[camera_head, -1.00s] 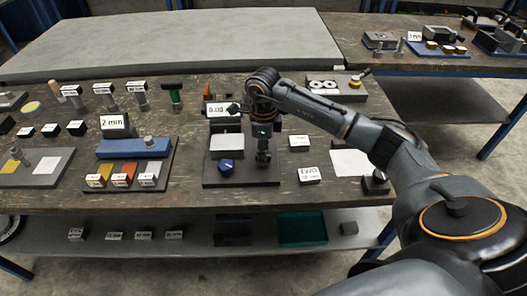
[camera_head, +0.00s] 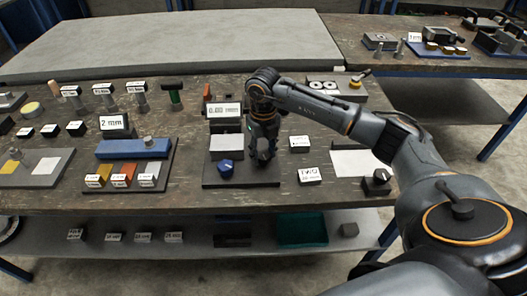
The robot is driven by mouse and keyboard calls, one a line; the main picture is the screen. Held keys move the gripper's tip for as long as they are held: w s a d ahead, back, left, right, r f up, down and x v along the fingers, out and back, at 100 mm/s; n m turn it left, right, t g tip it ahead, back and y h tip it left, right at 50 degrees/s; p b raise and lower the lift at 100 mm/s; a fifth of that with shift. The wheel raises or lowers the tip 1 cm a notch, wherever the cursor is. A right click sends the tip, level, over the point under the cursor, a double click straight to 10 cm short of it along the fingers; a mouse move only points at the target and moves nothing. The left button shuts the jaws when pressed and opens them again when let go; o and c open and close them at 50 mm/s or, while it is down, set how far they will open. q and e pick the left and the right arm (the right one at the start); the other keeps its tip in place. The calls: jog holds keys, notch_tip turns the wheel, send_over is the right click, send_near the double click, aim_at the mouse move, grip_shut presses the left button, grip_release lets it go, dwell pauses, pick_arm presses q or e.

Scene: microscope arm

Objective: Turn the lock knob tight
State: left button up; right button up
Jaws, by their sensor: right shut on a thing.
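My right gripper (camera_head: 264,158) points down over the right part of a dark base plate (camera_head: 240,182). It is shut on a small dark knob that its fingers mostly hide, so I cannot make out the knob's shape. A blue knob (camera_head: 225,167) sits on the same plate, to the left of the gripper and apart from it. A white-faced block (camera_head: 227,143) stands behind the blue knob. Behind that, a display (camera_head: 225,110) reads about 0.00 mm. My left gripper is not in view.
A blue block (camera_head: 133,148) and several coloured samples stand on a plate to the left. A card marked TWO (camera_head: 310,176) and a white sheet (camera_head: 351,163) lie to the right. A dark knob box (camera_head: 377,182) is near the front edge.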

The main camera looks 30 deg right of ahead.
aim_at(263, 155)
jog(key=shift+m, duration=1.3)
jog(key=o, duration=1.1)
jog(key=shift+o, duration=0.2)
jog(key=shift+r, duration=0.2)
notch_tip(263, 155, up, 12)
jog(key=shift+f, duration=0.15)
jog(key=shift+f, duration=0.1)
